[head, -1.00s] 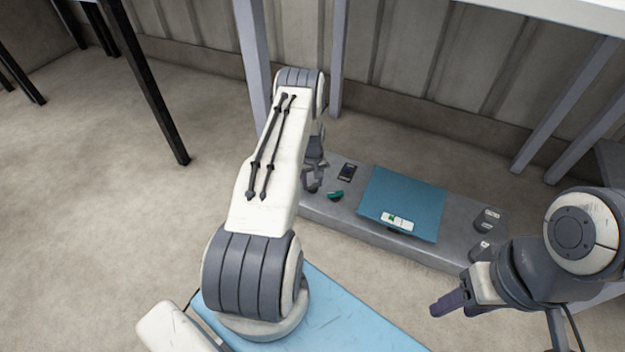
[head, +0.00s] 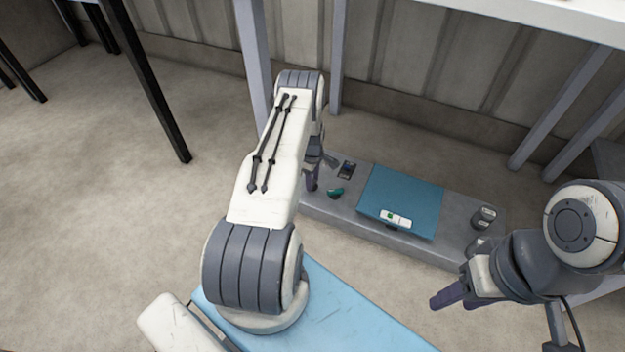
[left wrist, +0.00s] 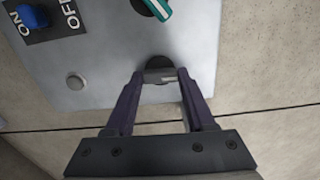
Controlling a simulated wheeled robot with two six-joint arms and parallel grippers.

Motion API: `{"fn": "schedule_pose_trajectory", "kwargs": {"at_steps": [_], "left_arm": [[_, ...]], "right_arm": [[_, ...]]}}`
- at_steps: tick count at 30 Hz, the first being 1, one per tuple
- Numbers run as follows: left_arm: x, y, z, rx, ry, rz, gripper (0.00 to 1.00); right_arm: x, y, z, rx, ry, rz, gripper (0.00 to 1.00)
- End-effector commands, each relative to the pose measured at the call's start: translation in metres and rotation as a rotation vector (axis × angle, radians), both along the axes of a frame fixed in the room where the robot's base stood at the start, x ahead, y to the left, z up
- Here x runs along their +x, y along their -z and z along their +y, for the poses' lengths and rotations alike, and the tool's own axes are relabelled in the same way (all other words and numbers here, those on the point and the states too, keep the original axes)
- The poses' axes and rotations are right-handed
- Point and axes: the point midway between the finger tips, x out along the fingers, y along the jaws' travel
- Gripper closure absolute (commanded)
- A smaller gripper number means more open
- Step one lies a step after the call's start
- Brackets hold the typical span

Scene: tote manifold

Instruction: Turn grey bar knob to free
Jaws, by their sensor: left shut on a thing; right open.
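The grey bar knob (left wrist: 160,76) shows in the left wrist view as a short grey bar on a dark round base, on the grey manifold block (left wrist: 105,72). My left gripper (left wrist: 159,77) has its fingertips on either side of the bar and is shut on it. In the head view my left gripper (head: 312,180) is at the block's left end, and my own arm and fingers hide the knob there. My right gripper (head: 450,300) is open and empty, in front of the block at the right.
A teal bar knob (head: 336,192) sits close beside my left gripper. A blue ON/OFF switch (left wrist: 34,16) and a small round button (left wrist: 75,82) are also on the block. A blue panel (head: 412,195) covers the middle. Dark cylindrical fittings (head: 484,217) stand at the right end.

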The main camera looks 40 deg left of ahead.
Motion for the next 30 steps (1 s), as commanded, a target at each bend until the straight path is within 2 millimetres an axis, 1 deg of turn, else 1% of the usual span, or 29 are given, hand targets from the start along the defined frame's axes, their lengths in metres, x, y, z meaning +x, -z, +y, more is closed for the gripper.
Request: {"fn": "schedule_pose_trajectory", "kwargs": {"at_steps": [8,20,21,22,23,30], "left_arm": [[-0.0007,0.0005,-0.0020,-0.003,-0.053,0.004,1.00],[-0.0007,0.0005,-0.0020,-0.004,-0.058,0.003,1.00],[-0.0007,0.0005,-0.0020,-0.004,-0.058,0.003,0.30],[-0.0006,0.0005,-0.0019,-0.003,-0.057,0.004,0.18],[-0.0007,0.0005,-0.0017,-0.003,-0.057,0.004,0.15],[-0.0003,0.0002,-0.0008,-0.001,-0.056,0.001,0.15]], "right_arm": [[-0.0001,-0.0010,0.0000,0.000,0.000,0.000,0.50],[-0.0001,-0.0010,0.0000,0.000,0.000,0.000,0.50],[-0.0001,-0.0010,0.0000,0.000,0.000,0.000,0.50],[0.0000,-0.0010,0.0000,0.000,0.000,0.000,0.50],[-0.0001,-0.0010,0.0000,0.000,0.000,0.000,0.50],[-0.0001,-0.0010,0.0000,0.000,0.000,0.000,0.50]]}}
